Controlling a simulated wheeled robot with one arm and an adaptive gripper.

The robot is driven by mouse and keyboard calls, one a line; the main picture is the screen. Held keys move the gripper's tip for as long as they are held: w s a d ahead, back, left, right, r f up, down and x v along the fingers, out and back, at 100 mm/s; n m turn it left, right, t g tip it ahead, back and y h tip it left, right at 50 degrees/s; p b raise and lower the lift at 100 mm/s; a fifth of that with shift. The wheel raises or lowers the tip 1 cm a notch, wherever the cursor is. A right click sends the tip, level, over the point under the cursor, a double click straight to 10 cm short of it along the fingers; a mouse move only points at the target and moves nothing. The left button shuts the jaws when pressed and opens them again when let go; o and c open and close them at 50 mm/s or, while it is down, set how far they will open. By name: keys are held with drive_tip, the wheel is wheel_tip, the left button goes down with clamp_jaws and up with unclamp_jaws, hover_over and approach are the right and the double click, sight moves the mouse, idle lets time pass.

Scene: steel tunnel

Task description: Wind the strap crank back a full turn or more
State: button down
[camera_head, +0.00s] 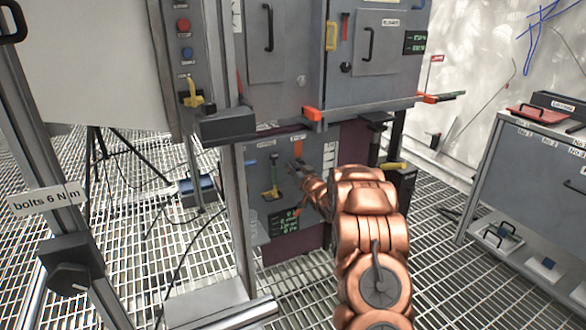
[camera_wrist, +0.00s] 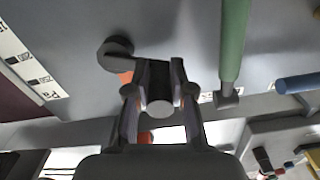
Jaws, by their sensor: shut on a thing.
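The strap crank shows in the wrist view as a round dark grey hub (camera_wrist: 117,53) on a grey panel, with an orange piece beside it. My gripper (camera_wrist: 160,92) is shut on the crank's grey round grip (camera_wrist: 160,104), to the lower right of the hub. In the head view my gripper (camera_head: 300,170) is at the low grey panel, at the end of my copper arm. There the crank is small and mostly hidden by my gripper.
A blue handle (camera_wrist: 299,83) lies farther right. A grey cabinet (camera_head: 370,65) overhangs above. Grating floor is open to the right.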

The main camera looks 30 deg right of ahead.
drive_tip(key=n, duration=0.1)
drive_tip(key=f+n, duration=0.1)
drive_tip(key=shift+a+n, duration=0.2)
drive_tip(key=shift+n, duration=0.2)
drive_tip(key=shift+s+d+f+n+b, duration=0.1)
drive_tip(key=shift+d+f+n+b, duration=0.4)
drive_tip(key=shift+n, duration=1.4)
drive_tip(key=shift+w+d+f+n+b, duration=0.1)
drive_tip(key=shift+f+n+b, duration=0.4)
drive_tip(key=shift+f+n, duration=1.05)
drive_tip(key=shift+s+d+f+n+b, duration=0.1)
drive_tip(key=shift+d+f+n+b, duration=0.3)
drive_tip(key=shift+n, duration=1.85)
drive_tip(key=c, duration=1.3)
unclamp_jaws()
drive_tip(key=shift+s+r, duration=0.1)
